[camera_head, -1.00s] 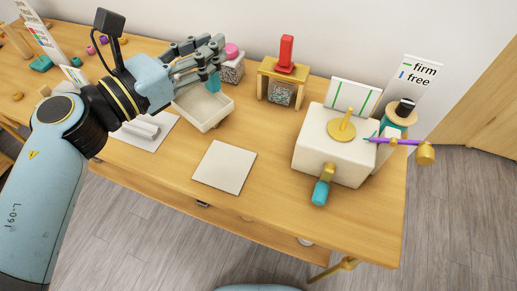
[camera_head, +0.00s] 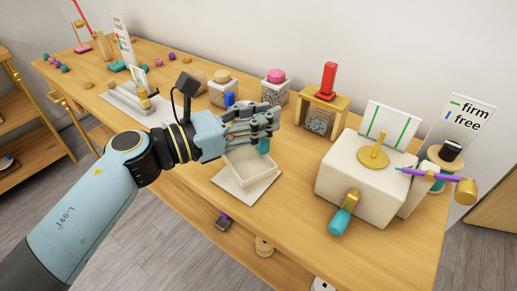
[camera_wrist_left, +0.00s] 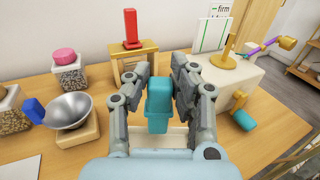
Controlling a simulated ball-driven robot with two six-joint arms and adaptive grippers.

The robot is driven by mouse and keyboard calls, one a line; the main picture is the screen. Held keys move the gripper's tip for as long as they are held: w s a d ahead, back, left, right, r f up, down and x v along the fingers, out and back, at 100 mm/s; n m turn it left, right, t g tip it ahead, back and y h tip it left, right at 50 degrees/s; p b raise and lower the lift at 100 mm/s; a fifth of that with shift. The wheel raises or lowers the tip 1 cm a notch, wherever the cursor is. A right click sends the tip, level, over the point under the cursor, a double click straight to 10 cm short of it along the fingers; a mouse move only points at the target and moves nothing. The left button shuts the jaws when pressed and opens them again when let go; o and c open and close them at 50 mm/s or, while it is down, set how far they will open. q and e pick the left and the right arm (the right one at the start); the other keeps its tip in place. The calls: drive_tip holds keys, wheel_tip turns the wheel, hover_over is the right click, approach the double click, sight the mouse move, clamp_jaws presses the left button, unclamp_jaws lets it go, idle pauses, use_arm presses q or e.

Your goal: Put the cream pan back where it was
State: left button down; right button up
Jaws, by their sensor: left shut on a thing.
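The cream pan (camera_head: 265,178) is a shallow square tray with a teal grip (camera_head: 263,146). My left gripper (camera_head: 262,132) is shut on that grip from above. The pan is over a flat white square mat (camera_head: 228,184) in the middle of the table; I cannot tell whether it touches it. In the left wrist view the teal grip (camera_wrist_left: 158,100) stands between my left fingers, and part of the pan (camera_wrist_left: 176,137) shows below, mostly hidden by the gripper. My right gripper is not in view.
A cream box (camera_head: 350,178) with a gold disc and teal-handled crank stands to the right. A gold stand (camera_head: 320,106) with a red handle and a pink-topped jar (camera_head: 275,88) stand behind. A metal bowl (camera_wrist_left: 68,108) with a blue handle is left in the wrist view.

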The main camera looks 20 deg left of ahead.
sight(250, 165)
use_arm(q)
drive_tip(key=shift+w+a+f, duration=0.4)
drive_tip(key=shift+w+a, duration=0.05)
drive_tip(key=shift+w, duration=0.15)
wheel_tip(250, 165, down, 4)
drive_tip(key=b, duration=0.4)
drive_tip(key=shift+r, duration=0.1)
drive_tip(key=c, duration=1.1)
unclamp_jaws()
drive_tip(key=shift+c, duration=0.2)
